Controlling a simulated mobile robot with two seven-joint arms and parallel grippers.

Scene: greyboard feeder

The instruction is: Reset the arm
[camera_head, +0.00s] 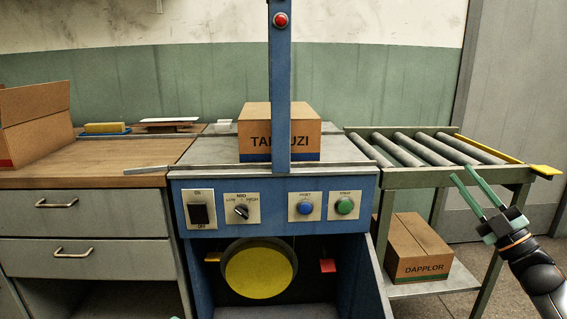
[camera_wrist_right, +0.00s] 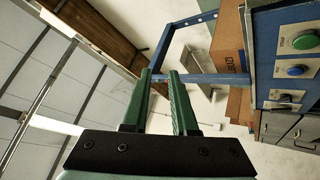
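My right gripper (camera_head: 463,174) is at the right of the head view, in front of the roller conveyor (camera_head: 437,179). Its two green fingers are apart with nothing between them, and they point up and to the left. The gap between the fingers also shows in the right wrist view (camera_wrist_right: 160,75). The gripper is clear of the blue machine (camera_head: 273,187) to its left. Only a tiny green tip, probably of my left gripper (camera_head: 175,317), shows at the bottom edge of the head view; its fingers cannot be made out.
A TAKUZI box (camera_head: 270,121) sits on the machine behind its blue post (camera_head: 280,80). A DAPPLOR box (camera_head: 413,252) sits on the shelf under the conveyor. A wooden counter (camera_head: 110,166) with an open carton (camera_head: 36,124) is at left. Free floor lies right of the conveyor.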

